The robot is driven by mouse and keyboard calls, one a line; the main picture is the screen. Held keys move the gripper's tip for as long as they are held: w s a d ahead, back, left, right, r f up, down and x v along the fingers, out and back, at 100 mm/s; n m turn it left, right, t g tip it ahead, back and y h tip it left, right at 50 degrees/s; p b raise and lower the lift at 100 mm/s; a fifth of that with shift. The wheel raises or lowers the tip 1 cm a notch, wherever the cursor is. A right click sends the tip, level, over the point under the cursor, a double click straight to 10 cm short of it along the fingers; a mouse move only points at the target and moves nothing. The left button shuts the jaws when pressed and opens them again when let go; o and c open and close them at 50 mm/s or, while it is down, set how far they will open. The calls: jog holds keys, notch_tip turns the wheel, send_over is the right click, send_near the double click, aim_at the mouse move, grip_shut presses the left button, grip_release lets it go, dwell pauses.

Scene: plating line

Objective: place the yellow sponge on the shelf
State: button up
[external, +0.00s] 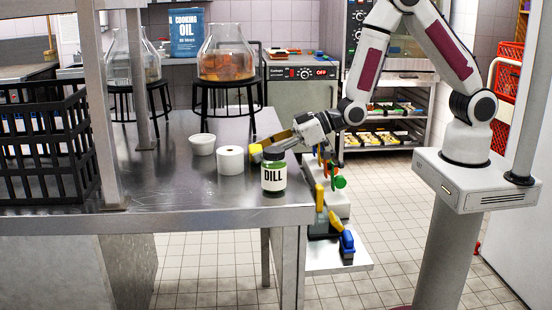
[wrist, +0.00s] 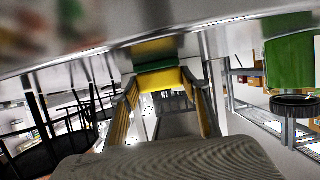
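The yellow sponge (wrist: 160,79) has a green layer along one face. In the wrist view it spans the gap between the fingertips of my gripper (wrist: 160,86), with a finger against each end. In the external view, yellow shows at the tips of my gripper (external: 263,148), low over the metal table near its right edge. The sponge (external: 256,150) is there partly hidden by the near finger, beside a white roll. I cannot tell whether it touches the table. I cannot tell which surface is the task's shelf.
A green DILL jar (external: 273,175) stands just in front of my gripper; it also shows upside down in the wrist view (wrist: 290,60). The white roll (external: 231,160) and a white bowl (external: 202,144) are close left. A black crate (external: 48,190) stands far left. The table's front middle is clear.

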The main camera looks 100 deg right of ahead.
jog(key=shift+r, duration=0.1)
jog(key=shift+c, duration=0.3)
jog(key=shift+r, duration=4.9)
jog(key=s, duration=0.3)
jog(key=shift+s+a+f, duration=0.15)
jog(key=shift+s+a, duration=0.05)
jog(key=shift+a, duration=0.05)
jog(key=shift+w+a, duration=0.1)
